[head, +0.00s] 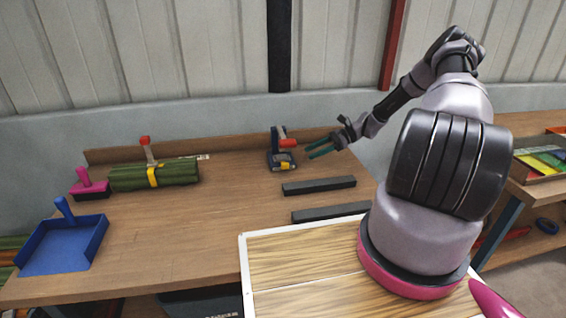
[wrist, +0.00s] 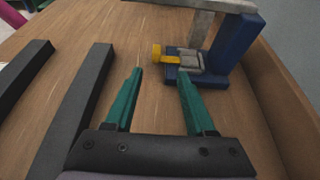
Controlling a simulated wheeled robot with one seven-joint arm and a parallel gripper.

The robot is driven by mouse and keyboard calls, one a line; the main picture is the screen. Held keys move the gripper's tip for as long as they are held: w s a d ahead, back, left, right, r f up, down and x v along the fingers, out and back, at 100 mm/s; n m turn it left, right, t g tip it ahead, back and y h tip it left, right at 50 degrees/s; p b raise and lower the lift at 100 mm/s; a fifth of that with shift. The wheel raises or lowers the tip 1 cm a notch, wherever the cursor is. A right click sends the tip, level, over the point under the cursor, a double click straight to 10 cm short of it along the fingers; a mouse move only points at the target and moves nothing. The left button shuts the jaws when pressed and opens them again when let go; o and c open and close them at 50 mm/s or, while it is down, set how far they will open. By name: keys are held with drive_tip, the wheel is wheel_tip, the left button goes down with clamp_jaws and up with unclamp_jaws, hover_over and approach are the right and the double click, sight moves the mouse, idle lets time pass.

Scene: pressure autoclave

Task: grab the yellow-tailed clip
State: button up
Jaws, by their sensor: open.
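The yellow-tailed clip is a small grey block with a yellow tail (wrist: 168,58), seated in a blue stand (wrist: 237,47) in the wrist view. The tail points left. In the head view the yellow tail (head: 286,165) shows low on the blue stand (head: 273,155), near the back of the bench. My gripper (wrist: 160,72) is open and empty, its two green fingers pointing toward the clip. The fingertips are close to the clip but not around it. In the head view my gripper (head: 308,151) is just right of the stand.
Two dark bars (head: 319,186) (head: 331,211) lie on the bench in front of the stand. A green bundle (head: 155,175) with a yellow band, a pink brush (head: 91,186) and a blue dustpan (head: 65,247) lie left. A wooden back rail (wrist: 282,110) borders the right in the wrist view.

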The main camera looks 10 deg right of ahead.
sight(283, 161)
drive_tip(key=x, duration=0.3)
drive_tip(key=shift+a+f, duration=0.15)
drive_tip(key=shift+a, duration=0.15)
drive_tip(key=shift+s+x, duration=0.2)
drive_tip(key=shift+x, duration=1.2)
drive_tip(key=shift+s+x, duration=0.15)
drive_tip(key=shift+x, duration=1.25)
drive_tip(key=shift+c, duration=0.3)
clamp_jaws()
